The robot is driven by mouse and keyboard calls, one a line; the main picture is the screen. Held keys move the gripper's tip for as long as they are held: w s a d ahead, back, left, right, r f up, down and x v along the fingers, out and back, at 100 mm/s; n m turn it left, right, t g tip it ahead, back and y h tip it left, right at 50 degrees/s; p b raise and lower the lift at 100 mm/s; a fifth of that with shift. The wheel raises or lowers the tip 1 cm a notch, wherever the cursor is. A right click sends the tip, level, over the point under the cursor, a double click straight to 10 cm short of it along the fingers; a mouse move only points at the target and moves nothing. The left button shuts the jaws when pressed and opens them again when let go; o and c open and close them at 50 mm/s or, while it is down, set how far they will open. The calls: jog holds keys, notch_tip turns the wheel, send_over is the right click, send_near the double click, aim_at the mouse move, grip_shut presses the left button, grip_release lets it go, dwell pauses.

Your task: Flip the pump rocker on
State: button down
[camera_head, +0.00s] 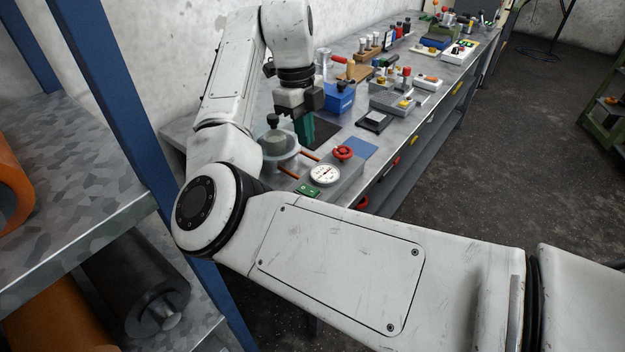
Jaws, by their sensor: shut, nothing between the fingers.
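My gripper (304,140) hangs from my arm at the near end of the long metal workbench (228,125), its green fingers pointing down and shut with nothing between them. It is behind and left of a grey block (345,186) carrying a round white dial gauge (324,174) and a red handwheel (343,152). A small green part (307,189) at the front left of that block may be the pump rocker, but it is too small to tell, and so is its position. A pot with a dark knob (273,142) stands left of my fingers, close to them in the picture.
Orange-red handles (289,172) stick out beside the pot. A blue mat (360,148) lies right of the handwheel. A blue box (338,97), a black scale-like block (375,121) and a white box with an orange button (428,83) stand farther back. Blue shelf posts (120,90) rise at left.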

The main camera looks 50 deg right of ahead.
aim_at(313, 191)
jog(key=f, duration=0.4)
jog(key=s+f, duration=0.1)
jog(key=f, duration=0.3)
jog(key=s+f, duration=0.1)
jog(key=f, duration=0.4)
jog(key=shift+w+b, duration=0.1)
jog(key=shift+b, duration=0.2)
